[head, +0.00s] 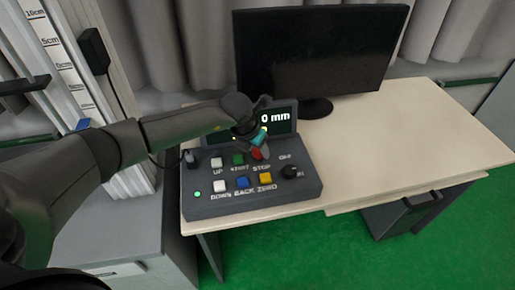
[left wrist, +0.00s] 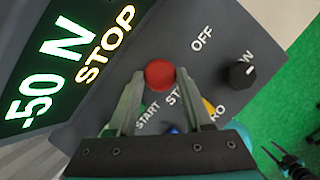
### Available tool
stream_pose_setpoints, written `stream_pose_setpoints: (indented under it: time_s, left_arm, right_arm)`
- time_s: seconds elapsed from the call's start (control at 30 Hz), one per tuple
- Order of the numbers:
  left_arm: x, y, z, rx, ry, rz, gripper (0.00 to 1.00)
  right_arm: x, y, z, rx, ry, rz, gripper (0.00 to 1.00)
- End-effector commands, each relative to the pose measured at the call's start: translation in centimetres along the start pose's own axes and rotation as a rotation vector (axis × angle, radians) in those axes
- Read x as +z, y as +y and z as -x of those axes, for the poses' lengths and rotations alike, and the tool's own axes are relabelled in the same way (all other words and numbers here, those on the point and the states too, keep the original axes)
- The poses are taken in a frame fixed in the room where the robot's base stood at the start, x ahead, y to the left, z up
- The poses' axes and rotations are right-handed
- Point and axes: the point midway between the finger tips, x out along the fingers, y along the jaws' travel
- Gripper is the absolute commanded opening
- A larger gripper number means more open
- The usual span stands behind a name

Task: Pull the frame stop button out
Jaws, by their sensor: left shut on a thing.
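The red stop button (head: 257,153) is on the dark control box (head: 215,207), at the label STOP. In the left wrist view the round red button (left wrist: 159,74) sits between the two grey fingertips. Whether the button is pressed in or out cannot be told.
Around the button are white, green, blue and yellow buttons and a black OFF/ON knob (head: 292,172). The box's display (left wrist: 62,60) reads "-50 N" and "STOP". A black monitor (head: 320,52) stands behind. The cream table (head: 400,140) is clear to the right.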

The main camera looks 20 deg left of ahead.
Motion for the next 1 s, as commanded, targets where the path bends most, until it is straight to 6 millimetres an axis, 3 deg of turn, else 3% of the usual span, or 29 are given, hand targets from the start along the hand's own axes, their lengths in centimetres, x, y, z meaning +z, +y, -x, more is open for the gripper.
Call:
stream_pose_setpoints:
  time_s: [0.13,0.37,0.4,0.67,1.0]
  left_arm:
    - [0.52,0.02,1.24,0.0,0.0,0.0,0.0]
    - [0.62,0.03,1.25,0.0,-0.003,0.0,0.0]
    - [0.64,0.03,1.26,0.0,-0.003,0.001,0.51]
    - [0.55,0.03,1.18,0.0,-0.002,0.0,0.81]
    - [0.52,0.02,1.49,0.0,-0.001,0.0,0.81]
  right_arm:
    - [-0.07,0.01,0.92,0.0,0.0,0.0,0.5]
    - [-0.05,0.01,0.79,0.0,0.0,0.0,0.5]
    - [-0.05,0.01,0.79,0.0,0.0,0.0,0.5]
    - [-0.05,0.01,0.78,0.0,0.0,0.0,0.5]
    - [-0.06,0.01,0.88,0.0,0.0,0.0,0.5]
